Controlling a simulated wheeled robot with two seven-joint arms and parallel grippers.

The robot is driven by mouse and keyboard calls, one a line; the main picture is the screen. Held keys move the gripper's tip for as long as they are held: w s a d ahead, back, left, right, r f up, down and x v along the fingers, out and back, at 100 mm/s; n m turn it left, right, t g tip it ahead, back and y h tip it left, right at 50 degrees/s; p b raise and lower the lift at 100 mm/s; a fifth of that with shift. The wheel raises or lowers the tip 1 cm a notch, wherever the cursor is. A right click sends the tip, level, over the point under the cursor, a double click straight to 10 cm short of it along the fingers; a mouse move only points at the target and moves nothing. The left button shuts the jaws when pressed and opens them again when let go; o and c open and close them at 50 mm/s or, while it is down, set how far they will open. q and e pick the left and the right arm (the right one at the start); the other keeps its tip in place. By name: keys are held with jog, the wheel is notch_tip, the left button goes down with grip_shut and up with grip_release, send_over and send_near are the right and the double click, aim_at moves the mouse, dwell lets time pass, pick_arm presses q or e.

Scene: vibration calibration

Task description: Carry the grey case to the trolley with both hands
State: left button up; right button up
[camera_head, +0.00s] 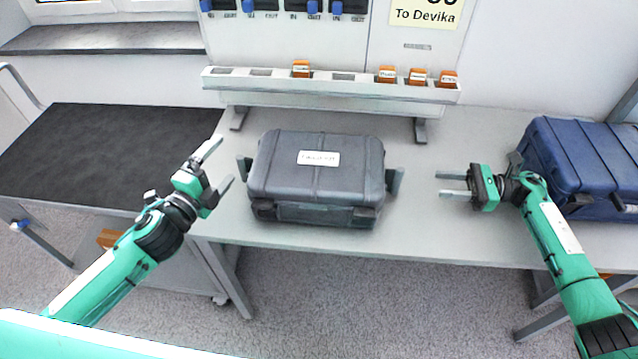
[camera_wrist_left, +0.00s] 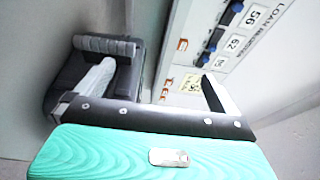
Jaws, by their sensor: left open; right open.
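The grey case (camera_head: 316,170) lies flat on the table, with a white label on its lid and a handle sticking out at each side. My left gripper (camera_head: 218,167) is open and empty, left of the case and apart from its left handle (camera_head: 244,168). In the left wrist view the case (camera_wrist_left: 68,88) shows at the upper left, beyond one finger of my left gripper (camera_wrist_left: 160,88). My right gripper (camera_head: 440,184) is open and empty, right of the case and apart from its right handle (camera_head: 395,181). The trolley (camera_head: 100,150) with a dark mat top stands left of the table.
A blue case (camera_head: 575,160) stands on the table at the right, behind my right arm. A rack (camera_head: 330,88) with orange-tagged slots stands behind the grey case, below a panel with blue switches. The table (camera_head: 450,230) is bare between the cases.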

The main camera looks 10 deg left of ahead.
aim_at(242, 172)
jog(key=shift+w+a+f, duration=0.1)
jog(key=shift+a, duration=0.2)
pick_arm(q)
jog(key=f, duration=0.8)
jog(key=shift+w+f, duration=0.1)
jog(key=shift+w, duration=0.25)
pick_arm(e)
jog(key=a, duration=0.6)
pick_arm(q)
jog(key=shift+x, duration=3.55)
pick_arm(e)
jog(key=shift+a, duration=2.75)
pick_arm(q)
jog(key=c, duration=0.9)
pick_arm(e)
jog(key=c, duration=0.9)
pick_arm(q)
jog(key=shift+s, duration=0.1)
jog(key=c, duration=0.9)
pick_arm(e)
grip_shut()
